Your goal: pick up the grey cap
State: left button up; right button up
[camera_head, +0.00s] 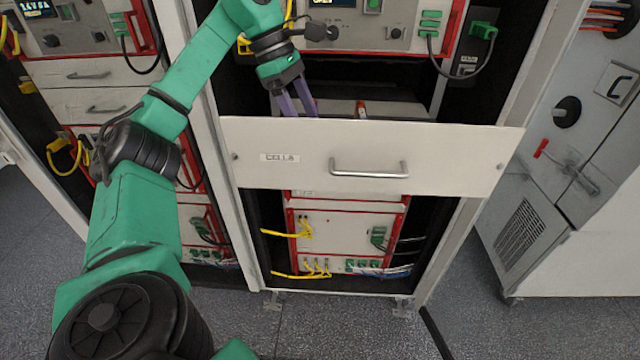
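I cannot make out the grey cap; the inside of the open drawer is mostly hidden behind its front panel. A small orange and white item (361,109) shows inside the drawer, right of the fingers. My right gripper is not in view.
Red-framed instruments with yellow cables (290,233) sit below the drawer. A panel with a dark knob (316,31) and green connectors is above it. Rack posts flank the drawer. A grey cabinet (560,180) with a red-tipped lever stands at right. The floor in front is clear.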

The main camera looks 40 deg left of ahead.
pick_arm(q)
jog(key=x, duration=0.2)
jog(key=p+x, duration=0.1)
jog(key=x, duration=0.3)
jog(key=shift+s+d+f+p, duration=0.2)
jog(key=shift+d+p, duration=0.15)
jog(key=shift+d, duration=0.05)
jog(key=shift+d+f, duration=0.1)
jog(key=shift+f, duration=0.25)
jog(key=shift+w+f, duration=0.1)
jog(key=shift+w, duration=0.1)
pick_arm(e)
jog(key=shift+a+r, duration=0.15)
pick_arm(q)
jog(key=shift+s, duration=0.1)
grip_shut()
